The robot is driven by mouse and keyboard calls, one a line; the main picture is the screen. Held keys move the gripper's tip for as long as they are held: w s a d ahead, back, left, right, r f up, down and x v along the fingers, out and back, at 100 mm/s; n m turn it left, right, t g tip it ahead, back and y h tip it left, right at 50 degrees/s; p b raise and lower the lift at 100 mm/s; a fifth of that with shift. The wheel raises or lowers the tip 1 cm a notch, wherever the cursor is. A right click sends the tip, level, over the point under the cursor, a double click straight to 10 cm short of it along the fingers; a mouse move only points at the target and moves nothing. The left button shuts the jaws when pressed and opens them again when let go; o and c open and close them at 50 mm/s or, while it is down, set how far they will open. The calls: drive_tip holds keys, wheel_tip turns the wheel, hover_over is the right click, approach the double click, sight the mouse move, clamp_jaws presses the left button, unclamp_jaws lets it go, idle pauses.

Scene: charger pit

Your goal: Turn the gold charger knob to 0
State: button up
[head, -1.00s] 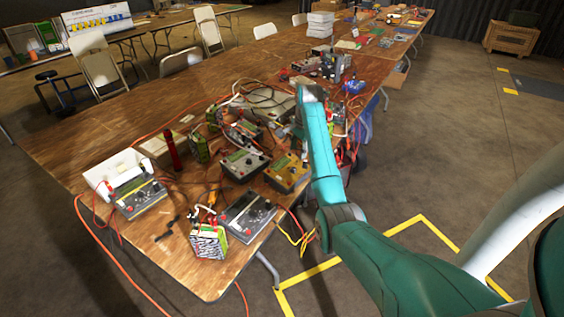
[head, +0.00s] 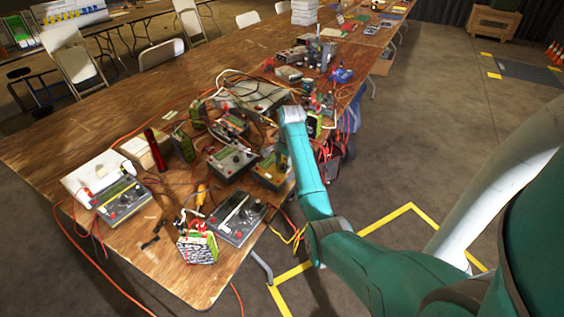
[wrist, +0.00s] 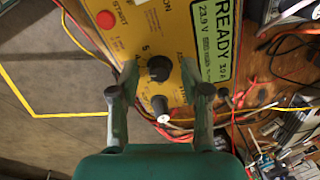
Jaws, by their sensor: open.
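The gold charger (head: 268,174) stands near the table's right edge, partly hidden by my arm in the head view. In the wrist view its yellow panel (wrist: 110,48) shows a red START button (wrist: 104,19), a display reading READY (wrist: 222,40) and two dark knobs. One knob (wrist: 159,68) lies between my fingertips; the other (wrist: 160,106), with a pale end, is closer to my palm. My gripper (wrist: 158,80) is open over the panel, one finger on each side of the knobs. I cannot tell whether a finger touches a knob.
A grey charger (head: 228,161) stands left of the gold one, and another (head: 237,217) is in front. A green-and-white battery pack (head: 198,247) sits at the near corner. Cables run around the chargers and over the table edge. Yellow floor tape (head: 350,241) marks clear floor at right.

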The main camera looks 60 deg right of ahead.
clamp_jaws()
drive_tip(key=shift+n, duration=0.3)
drive_tip(key=n, duration=0.4)
drive_tip(key=shift+s, duration=0.1)
drive_tip(key=n, duration=0.5)
drive_tip(key=shift+t, duration=0.3)
drive_tip(key=n, duration=0.4)
drive_tip(key=shift+s+d+n, duration=0.1)
drive_tip(key=shift+n, duration=2)
